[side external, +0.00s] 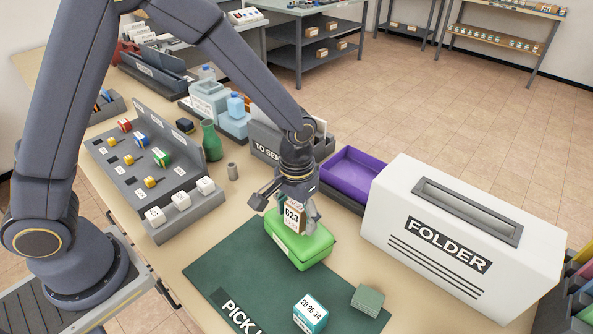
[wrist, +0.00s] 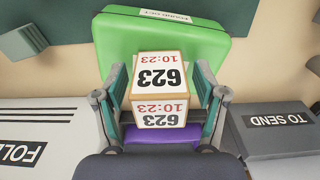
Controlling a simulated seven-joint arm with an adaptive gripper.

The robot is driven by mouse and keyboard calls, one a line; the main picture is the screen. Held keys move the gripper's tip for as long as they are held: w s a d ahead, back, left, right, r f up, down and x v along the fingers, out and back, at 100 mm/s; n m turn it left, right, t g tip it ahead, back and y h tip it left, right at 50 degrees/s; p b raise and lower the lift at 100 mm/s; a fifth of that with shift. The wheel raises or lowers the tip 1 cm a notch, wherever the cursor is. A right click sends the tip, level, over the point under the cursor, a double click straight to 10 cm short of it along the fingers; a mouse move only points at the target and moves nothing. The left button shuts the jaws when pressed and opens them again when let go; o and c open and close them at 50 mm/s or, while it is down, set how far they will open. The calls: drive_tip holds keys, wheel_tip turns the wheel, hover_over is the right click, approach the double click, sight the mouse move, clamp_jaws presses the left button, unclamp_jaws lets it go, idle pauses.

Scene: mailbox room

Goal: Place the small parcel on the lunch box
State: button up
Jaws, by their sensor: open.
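The small parcel (side external: 294,216), a white and brown box marked 623, appears to rest on the lid of the green lunch box (side external: 303,249). In the wrist view the parcel (wrist: 160,88) sits between the two fingers, over the near part of the lunch box (wrist: 165,40). My gripper (side external: 291,203) is open around the parcel, pointing down. In the wrist view a gap shows between the parcel and each finger of my gripper (wrist: 160,100). The parcel's underside is hidden.
The lunch box stands at the edge of a dark green mat (side external: 225,262). A purple tray (side external: 352,174) and a white folder box (side external: 460,235) stand right. A grey TO SEND holder (side external: 266,141) is behind.

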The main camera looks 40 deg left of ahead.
sight(296, 204)
wheel_tip(296, 204, up, 12)
drive_tip(key=shift+f, duration=0.25)
drive_tip(key=shift+a+r, duration=0.1)
drive_tip(key=shift+r, duration=0.3)
drive_tip(key=s+a+r+t, duration=0.2)
drive_tip(key=s+a+r, duration=0.2)
drive_tip(key=s+a, duration=0.3)
drive_tip(key=s+a+r+t, duration=0.3)
drive_tip(key=s+a+r, duration=0.2)
drive_tip(key=s, duration=0.3)
drive_tip(key=shift+s+a+r+t, duration=0.15)
drive_tip(key=shift+a+r+t, duration=0.15)
drive_tip(key=shift+a, duration=0.6)
